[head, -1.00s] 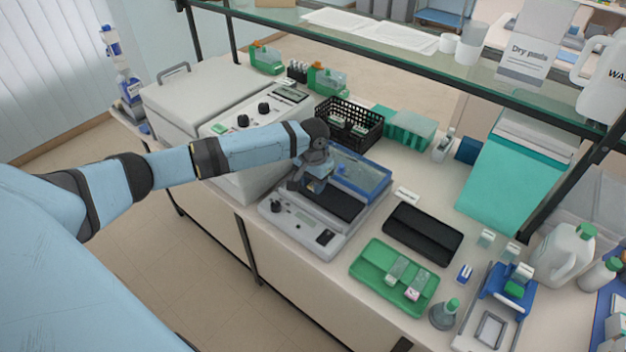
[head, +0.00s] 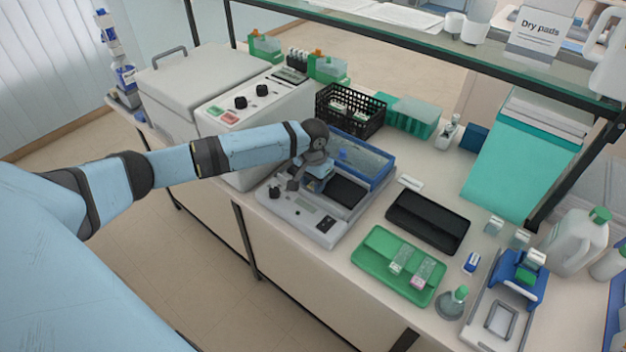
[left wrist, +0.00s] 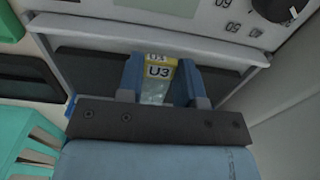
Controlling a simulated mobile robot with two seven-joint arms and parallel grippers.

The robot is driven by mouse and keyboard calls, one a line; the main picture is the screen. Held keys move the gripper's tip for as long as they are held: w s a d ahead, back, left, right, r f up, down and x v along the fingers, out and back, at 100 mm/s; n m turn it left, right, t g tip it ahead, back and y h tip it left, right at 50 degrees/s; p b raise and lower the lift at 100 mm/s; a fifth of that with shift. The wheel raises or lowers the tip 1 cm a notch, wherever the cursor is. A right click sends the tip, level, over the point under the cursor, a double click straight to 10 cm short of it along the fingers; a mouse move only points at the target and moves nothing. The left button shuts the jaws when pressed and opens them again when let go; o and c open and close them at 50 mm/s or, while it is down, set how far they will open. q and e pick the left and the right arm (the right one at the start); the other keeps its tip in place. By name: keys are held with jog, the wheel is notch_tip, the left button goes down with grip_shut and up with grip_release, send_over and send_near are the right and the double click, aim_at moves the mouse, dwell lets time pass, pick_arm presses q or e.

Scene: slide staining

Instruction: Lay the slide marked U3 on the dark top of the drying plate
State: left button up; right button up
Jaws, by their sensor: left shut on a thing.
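My left gripper (head: 312,187) is shut on the slide marked U3 (left wrist: 158,72), whose yellow label shows between the blue fingers in the left wrist view. In the head view the slide is too small to make out. The drying plate (head: 300,218) is a grey unit with a knob and display in front and a raised blue-framed lid (head: 380,168) behind. The gripper is over its dark top (head: 347,191), which also shows on both sides of the fingers in the left wrist view (left wrist: 218,82). I cannot tell whether the slide touches it. My right gripper is out of view.
A black basket (head: 350,112) and teal rack (head: 410,118) stand behind. A large white machine (head: 245,115) is at the left. A glass shelf hangs above.

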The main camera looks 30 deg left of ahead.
pick_arm(q)
jog(key=shift+s+d+f, duration=0.1)
jog(key=shift+s+f, duration=0.25)
jog(key=shift+f, duration=0.2)
jog(key=shift+s+d+f, duration=0.1)
jog(key=shift+s+f, duration=0.05)
jog(key=shift+f, duration=0.15)
dwell(0.6)
jog(key=o, duration=0.8)
jog(key=shift+o, duration=0.6)
jog(key=shift+r, duration=0.3)
jog(key=shift+o, duration=0.4)
jog(key=r, duration=0.2)
jog(key=w+r, duration=0.1)
jog(key=r, duration=0.1)
jog(key=shift+r, duration=0.35)
notch_tip(320, 180, up, 10)
jog(key=b, duration=0.1)
jog(key=shift+s+r, duration=0.15)
jog(key=shift+s, duration=0.05)
jog(key=shift+a, duration=0.2)
